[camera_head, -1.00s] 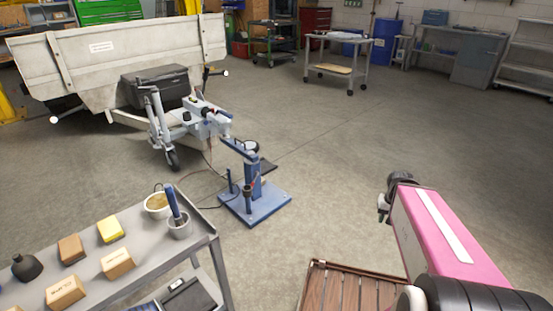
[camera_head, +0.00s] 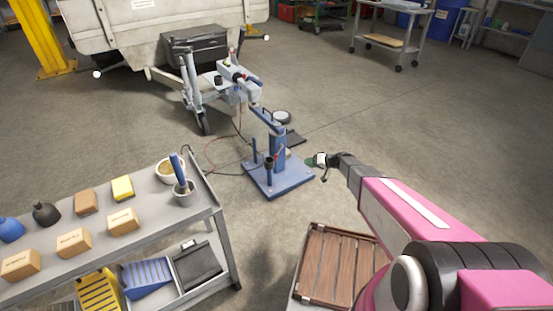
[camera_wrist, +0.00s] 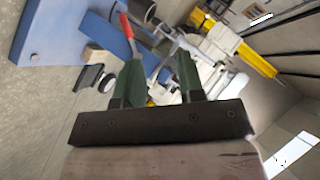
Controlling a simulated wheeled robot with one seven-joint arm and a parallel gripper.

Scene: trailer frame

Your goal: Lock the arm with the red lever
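A blue stand (camera_head: 278,168) with a square base plate and upright post stands on the floor under the trailer's grey drawbar coupling (camera_head: 237,82). In the wrist view the blue base plate (camera_wrist: 62,30) fills the upper left. A red lever (camera_wrist: 126,27) shows there beyond my left green finger, apart from it; its lower end is partly hidden. My gripper (camera_wrist: 158,60) is open, with a clear gap between its green fingers and nothing held.
A grey trolley (camera_head: 218,213) with small boxes and bottles stands at the left. A slatted wooden crate (camera_head: 340,262) is at the front. The trailer (camera_head: 135,30) is behind the stand, and a metal table (camera_head: 392,27) at the back right. The floor right of the stand is free.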

